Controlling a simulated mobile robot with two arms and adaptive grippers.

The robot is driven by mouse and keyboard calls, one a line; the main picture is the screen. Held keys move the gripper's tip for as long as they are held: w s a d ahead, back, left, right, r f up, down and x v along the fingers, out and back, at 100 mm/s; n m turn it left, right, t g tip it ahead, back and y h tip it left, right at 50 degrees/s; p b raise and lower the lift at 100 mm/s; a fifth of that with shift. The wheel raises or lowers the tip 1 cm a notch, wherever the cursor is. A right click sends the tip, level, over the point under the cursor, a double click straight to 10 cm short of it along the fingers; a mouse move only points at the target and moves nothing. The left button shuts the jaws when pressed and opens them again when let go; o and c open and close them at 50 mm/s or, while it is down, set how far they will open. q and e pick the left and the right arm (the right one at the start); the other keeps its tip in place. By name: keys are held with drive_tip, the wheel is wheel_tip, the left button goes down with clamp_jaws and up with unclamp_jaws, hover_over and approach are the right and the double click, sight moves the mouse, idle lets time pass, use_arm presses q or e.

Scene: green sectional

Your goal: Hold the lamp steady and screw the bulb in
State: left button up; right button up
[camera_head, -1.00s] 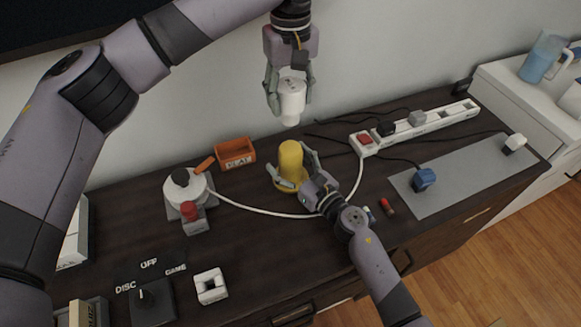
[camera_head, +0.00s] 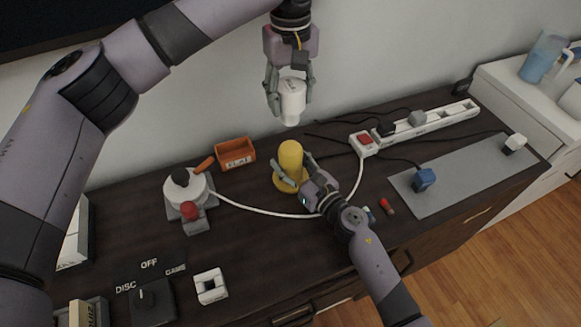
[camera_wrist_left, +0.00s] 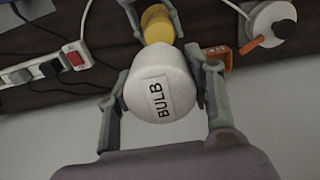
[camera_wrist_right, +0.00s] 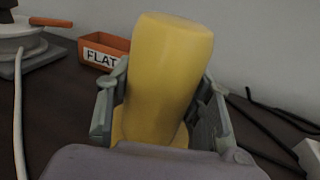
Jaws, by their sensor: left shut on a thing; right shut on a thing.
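The yellow lamp (camera_head: 291,158) stands upright on the dark cabinet top, on a wider yellow base. My right gripper (camera_head: 292,177) is shut on the lamp low on its body, one finger at each side in the right wrist view (camera_wrist_right: 160,108). My left gripper (camera_head: 290,95) is shut on the white bulb (camera_head: 292,103) and holds it in the air above the lamp, apart from it. In the left wrist view the bulb's end is marked BULB (camera_wrist_left: 160,92), with the yellow lamp (camera_wrist_left: 158,24) beyond it. The lamp's top opening is not visible.
An orange tray (camera_head: 236,154) marked FLAT stands behind the lamp at left. A white round device (camera_head: 190,187) with a cable is further left. A power strip (camera_head: 430,121) with plugs is at right, beside a grey mat (camera_head: 470,172). A dial box (camera_head: 152,302) is at front left.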

sight(291, 125)
use_arm(q)
drive_tip(key=shift+f, duration=2.5)
drive_tip(key=shift+f, duration=0.85)
drive_tip(key=shift+f, duration=0.6)
